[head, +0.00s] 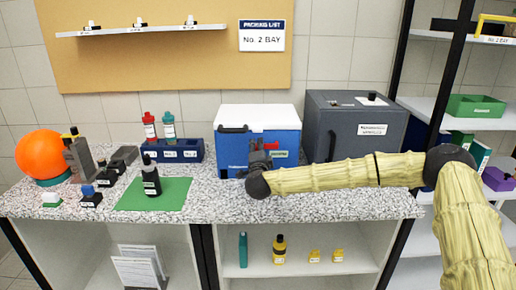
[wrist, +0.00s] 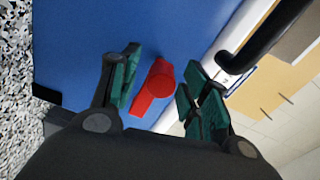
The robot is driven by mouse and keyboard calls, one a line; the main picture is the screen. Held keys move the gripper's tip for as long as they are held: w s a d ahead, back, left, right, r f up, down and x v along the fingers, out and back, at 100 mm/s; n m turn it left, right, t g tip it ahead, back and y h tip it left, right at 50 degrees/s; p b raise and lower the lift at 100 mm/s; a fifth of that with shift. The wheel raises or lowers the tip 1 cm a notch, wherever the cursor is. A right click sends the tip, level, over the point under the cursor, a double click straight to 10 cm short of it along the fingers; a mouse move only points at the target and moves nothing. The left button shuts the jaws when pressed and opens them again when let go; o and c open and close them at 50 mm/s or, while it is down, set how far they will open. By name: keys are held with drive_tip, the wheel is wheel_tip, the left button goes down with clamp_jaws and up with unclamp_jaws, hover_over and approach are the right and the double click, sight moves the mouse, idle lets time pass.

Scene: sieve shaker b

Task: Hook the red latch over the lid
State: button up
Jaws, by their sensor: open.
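The blue box (head: 232,150) with a white lid (head: 258,116) stands on the counter, lid lying flat on top. The red latch (head: 272,146) is on its front face, partly hidden by my gripper. In the wrist view the red latch (wrist: 152,90) has a round end and a straight arm, against the blue wall, apart from the lid's white edge (wrist: 222,42). My gripper (wrist: 161,73) is open, with one teal-padded finger on each side of the latch. A gap shows on the left; contact on the right is unclear. In the head view my gripper (head: 260,157) is at the box front.
A black handle (wrist: 275,32) juts out by the lid. A grey cabinet (head: 350,130) stands close on the right of the box. A blue rack (head: 172,151) and a green mat (head: 130,203) with a dark bottle (head: 151,180) are on the left.

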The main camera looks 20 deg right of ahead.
drive_tip(key=shift+w, duration=0.35)
